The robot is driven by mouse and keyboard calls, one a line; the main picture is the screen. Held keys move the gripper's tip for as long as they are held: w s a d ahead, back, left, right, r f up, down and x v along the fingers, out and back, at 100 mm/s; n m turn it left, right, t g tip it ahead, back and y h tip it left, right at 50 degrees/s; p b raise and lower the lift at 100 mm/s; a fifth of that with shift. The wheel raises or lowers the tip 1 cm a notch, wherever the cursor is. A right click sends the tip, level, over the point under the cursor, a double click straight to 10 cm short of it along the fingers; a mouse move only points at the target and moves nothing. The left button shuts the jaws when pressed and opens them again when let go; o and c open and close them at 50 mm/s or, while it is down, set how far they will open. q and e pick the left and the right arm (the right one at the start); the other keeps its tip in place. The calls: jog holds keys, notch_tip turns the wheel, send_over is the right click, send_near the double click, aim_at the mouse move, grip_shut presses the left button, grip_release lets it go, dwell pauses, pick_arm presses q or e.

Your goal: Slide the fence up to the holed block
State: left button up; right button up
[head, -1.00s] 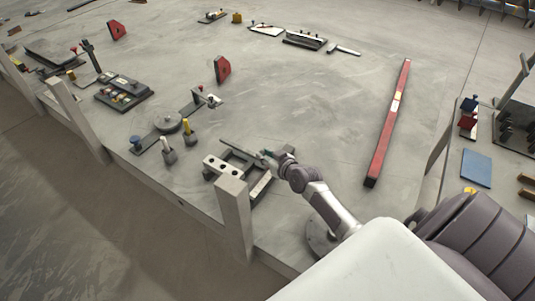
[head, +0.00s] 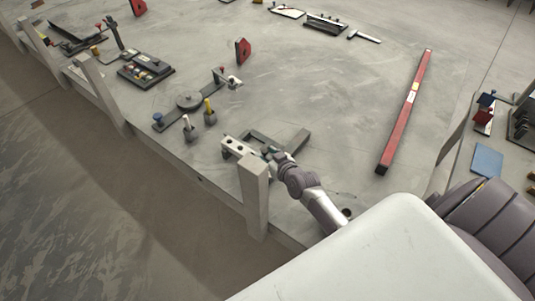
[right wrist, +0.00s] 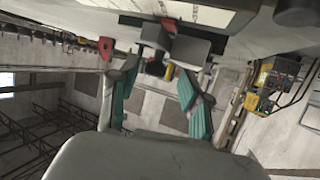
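The light holed block (head: 236,147) lies near the table's front edge in the head view, with dark holes along its face. A dark, angular bar assembly (head: 281,140) lies just behind and right of it; I take this for the fence, though its parts are hard to separate. My right gripper (head: 269,152) is at the right end of the holed block, in front of the dark bars. In the right wrist view its teal-padded fingers (right wrist: 157,78) are spread apart, with a dark piece beyond and partly between them. Contact cannot be told. My left gripper is out of view.
A pale post (head: 255,195) stands at the table's front edge, just in front of the block. A long red bar (head: 406,112) lies to the right. A round dark disc (head: 190,101) on a strip lies left.

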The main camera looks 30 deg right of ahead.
jog(key=v, duration=1.2)
